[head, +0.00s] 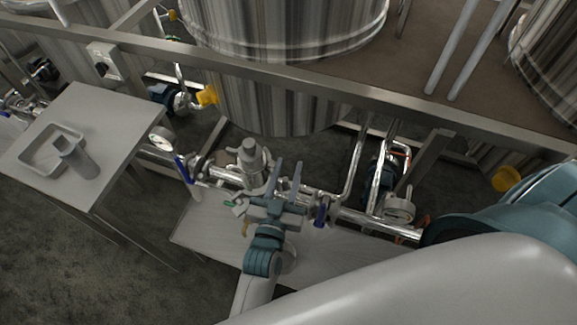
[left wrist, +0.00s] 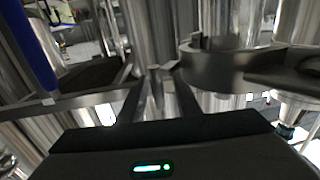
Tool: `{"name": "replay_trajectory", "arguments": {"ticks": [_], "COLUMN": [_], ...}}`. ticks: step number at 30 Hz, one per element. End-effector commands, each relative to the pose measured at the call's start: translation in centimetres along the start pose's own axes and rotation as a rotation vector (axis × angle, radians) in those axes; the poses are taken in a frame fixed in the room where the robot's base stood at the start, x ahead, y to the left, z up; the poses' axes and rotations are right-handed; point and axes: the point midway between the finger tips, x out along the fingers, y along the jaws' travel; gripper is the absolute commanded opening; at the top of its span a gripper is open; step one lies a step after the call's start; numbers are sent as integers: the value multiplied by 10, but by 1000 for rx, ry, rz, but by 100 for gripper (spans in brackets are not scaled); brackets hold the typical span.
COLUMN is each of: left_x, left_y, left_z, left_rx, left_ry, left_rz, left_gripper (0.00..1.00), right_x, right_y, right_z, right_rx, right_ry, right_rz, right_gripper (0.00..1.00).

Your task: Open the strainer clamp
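The strainer (head: 250,157) is a grey upright metal body on the pipe line, left of my left gripper in the head view. In the left wrist view a broad metal clamp band (left wrist: 200,60) wraps around a shiny cylinder, right of centre. A small metal piece like a clamp screw (left wrist: 155,92) stands between the dark fingers. My left gripper (head: 288,168) has its two fingers apart, pointing toward the pipework beside the strainer. I see nothing gripped, and I cannot tell whether a finger touches the clamp. My right gripper is not in view.
A bench (head: 200,232) lies under the pipes. A side table (head: 108,110) holds a tray (head: 29,163) and a grey cylinder (head: 78,160). A steel rail (head: 300,78) crosses before the tanks.

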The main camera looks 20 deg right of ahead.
Motion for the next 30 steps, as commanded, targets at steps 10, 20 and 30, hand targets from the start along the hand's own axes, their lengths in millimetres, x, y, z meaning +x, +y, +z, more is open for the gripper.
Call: {"name": "replay_trajectory", "arguments": {"ticks": [10, 20, 30], "left_x": [-55, -122, -162], "left_y": [1, 0, 0], "left_z": [-3, -2, -1], "left_rx": [0, 0, -1], "left_ry": [-4, -3, 1], "left_rz": [2, 1, 0], "left_gripper": [30, 30, 30], "right_x": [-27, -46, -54], "right_y": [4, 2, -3], "right_z": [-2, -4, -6], "right_rx": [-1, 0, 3], "right_ry": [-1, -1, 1], "right_rz": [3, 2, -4], "right_gripper": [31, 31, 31]}}
